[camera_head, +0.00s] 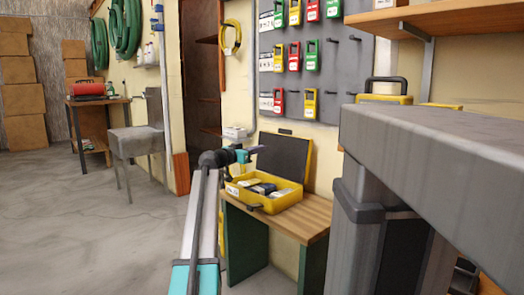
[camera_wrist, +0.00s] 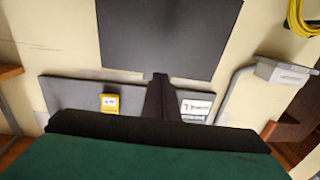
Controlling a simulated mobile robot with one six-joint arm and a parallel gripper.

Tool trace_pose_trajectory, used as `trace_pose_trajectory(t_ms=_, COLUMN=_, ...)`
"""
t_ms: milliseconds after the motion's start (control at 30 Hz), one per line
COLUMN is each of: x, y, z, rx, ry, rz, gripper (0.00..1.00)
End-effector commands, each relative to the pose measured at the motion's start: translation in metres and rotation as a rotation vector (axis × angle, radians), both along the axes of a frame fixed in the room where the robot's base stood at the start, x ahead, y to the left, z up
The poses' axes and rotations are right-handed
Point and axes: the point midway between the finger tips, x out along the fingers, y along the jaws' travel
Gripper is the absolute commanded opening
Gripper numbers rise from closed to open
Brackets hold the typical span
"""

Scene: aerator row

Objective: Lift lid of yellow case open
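The yellow case (camera_head: 283,203) sits on a small wooden bench, with dark and light items inside it. Its lid (camera_head: 287,157) stands up at the back, open, with its dark inner face toward me and a yellow edge at the right. My gripper (camera_head: 257,149) is level with the lid's upper left part, in front of or beside it; I cannot tell whether they touch. In the wrist view my gripper's dark fingers (camera_wrist: 160,100) look like one narrow tapered piece, together and with nothing held. A dark panel (camera_wrist: 168,38) lies just beyond their tip.
The wooden bench (camera_head: 304,222) has bare room at its right. A lock board (camera_head: 343,65) hangs on the wall above. A grey worktop (camera_head: 430,140) fills the near right.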

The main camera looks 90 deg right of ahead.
Motion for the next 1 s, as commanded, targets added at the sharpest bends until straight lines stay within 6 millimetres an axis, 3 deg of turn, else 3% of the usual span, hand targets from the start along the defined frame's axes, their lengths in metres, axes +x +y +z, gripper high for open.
trace_pose_trajectory(t_ms=533, x=0.024, y=0.026, z=0.003, rx=-0.001, ry=0.001, rz=0.001, gripper=0.00)
trace_pose_trajectory(t_ms=1000, x=0.026, y=0.028, z=0.004, rx=0.000, ry=0.000, rz=0.000, gripper=0.00)
